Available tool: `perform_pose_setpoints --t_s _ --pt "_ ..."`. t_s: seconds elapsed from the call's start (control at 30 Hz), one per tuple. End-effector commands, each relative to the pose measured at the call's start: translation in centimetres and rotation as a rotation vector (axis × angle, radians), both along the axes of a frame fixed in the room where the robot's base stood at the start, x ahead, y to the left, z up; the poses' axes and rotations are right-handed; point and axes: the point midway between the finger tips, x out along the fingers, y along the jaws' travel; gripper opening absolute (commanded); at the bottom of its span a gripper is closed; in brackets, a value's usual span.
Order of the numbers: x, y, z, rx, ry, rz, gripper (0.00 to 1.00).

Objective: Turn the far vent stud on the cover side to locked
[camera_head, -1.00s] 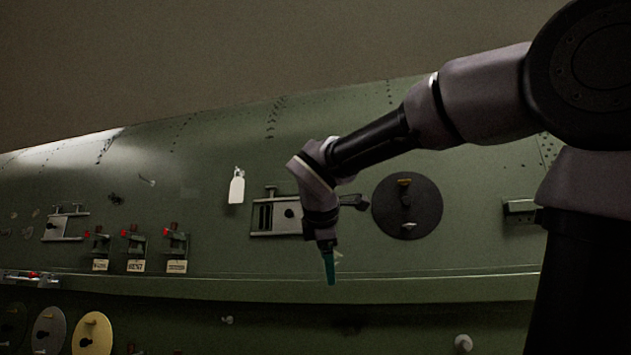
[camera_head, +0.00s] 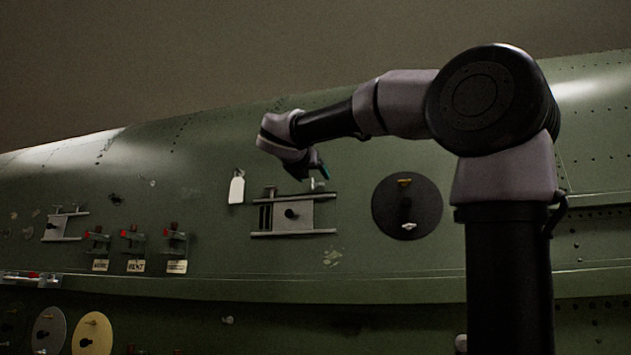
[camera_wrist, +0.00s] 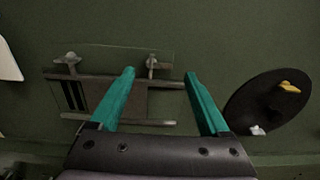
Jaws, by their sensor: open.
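A vent with a sliding cover plate (camera_head: 296,223) sits on the green fuselage, its dark slots showing on the left. Two small metal studs stand along its upper rail. The right stud (camera_head: 313,184) looks upright, and in the wrist view (camera_wrist: 152,64) its wing stands about vertical. The left stud (camera_wrist: 68,60) has its wing lying more crosswise. My gripper (camera_head: 325,172) is open and empty just above the right stud. In the wrist view its teal fingers (camera_wrist: 160,73) frame that stud, nearer the left finger; I cannot tell any contact.
A black disc (camera_head: 420,190) with a yellow tab and a pale tab is right of the vent. A white tag (camera_head: 237,188) hangs left of it. A smaller vent (camera_head: 62,227) and several red-topped latches are farther left. Discs stand below. The skin above is clear.

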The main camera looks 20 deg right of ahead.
Motion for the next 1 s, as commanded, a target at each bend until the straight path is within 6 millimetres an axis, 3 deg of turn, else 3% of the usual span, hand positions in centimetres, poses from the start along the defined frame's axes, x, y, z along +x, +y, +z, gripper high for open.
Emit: perform_pose_setpoints --t_s 0.23,0.6,0.8,1.0 --pt "2.6 -1.9 -0.1 0.001 0.001 -0.001 0.8" --pt "3.0 -2.2 0.0 0.001 -0.001 0.0 0.8" --pt "3.0 -2.2 0.0 0.001 -0.001 0.0 0.04" --pt "3.0 -2.2 -0.1 0.008 -0.004 0.0 0.0"
